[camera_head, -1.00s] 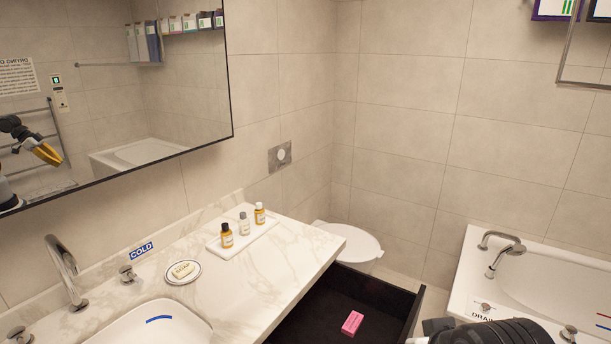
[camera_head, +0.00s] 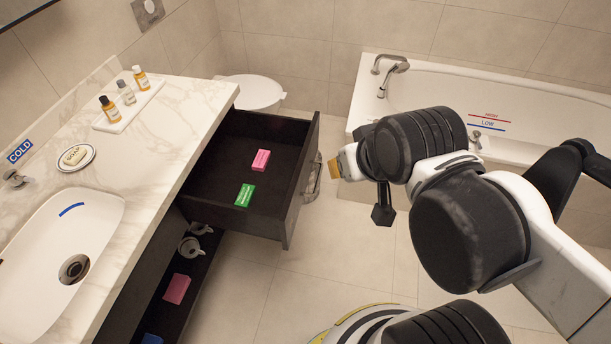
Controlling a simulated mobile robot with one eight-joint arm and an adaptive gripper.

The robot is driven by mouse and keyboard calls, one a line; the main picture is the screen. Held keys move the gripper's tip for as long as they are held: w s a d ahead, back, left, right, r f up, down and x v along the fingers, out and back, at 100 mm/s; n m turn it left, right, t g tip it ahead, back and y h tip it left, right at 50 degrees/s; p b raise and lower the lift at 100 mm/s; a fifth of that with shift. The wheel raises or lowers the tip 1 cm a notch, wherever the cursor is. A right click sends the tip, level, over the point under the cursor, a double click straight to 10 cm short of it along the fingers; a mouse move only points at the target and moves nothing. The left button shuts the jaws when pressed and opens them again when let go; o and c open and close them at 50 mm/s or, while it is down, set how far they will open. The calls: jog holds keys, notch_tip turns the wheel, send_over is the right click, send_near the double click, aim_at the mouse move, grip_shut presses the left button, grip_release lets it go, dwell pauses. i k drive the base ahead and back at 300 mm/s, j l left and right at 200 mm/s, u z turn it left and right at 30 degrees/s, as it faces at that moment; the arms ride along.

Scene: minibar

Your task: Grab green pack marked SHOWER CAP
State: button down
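A small green pack (camera_head: 245,195) with white lettering, too small to read, lies in the open dark drawer (camera_head: 213,190) under the counter. A pink pack (camera_head: 261,160) lies behind it in the same drawer, apart from it. My gripper (camera_head: 337,166) is to the right of the drawer, outside its front panel and apart from both packs.
A lower shelf holds another pink pack (camera_head: 177,288) and cups (camera_head: 190,247). The marble counter (camera_head: 150,150) overhangs at left; a bathtub (camera_head: 470,95) stands behind my arm.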

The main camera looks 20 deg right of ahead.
aim_at(246, 196)
jog(key=i+j, duration=0.75)
jog(key=j, duration=0.05)
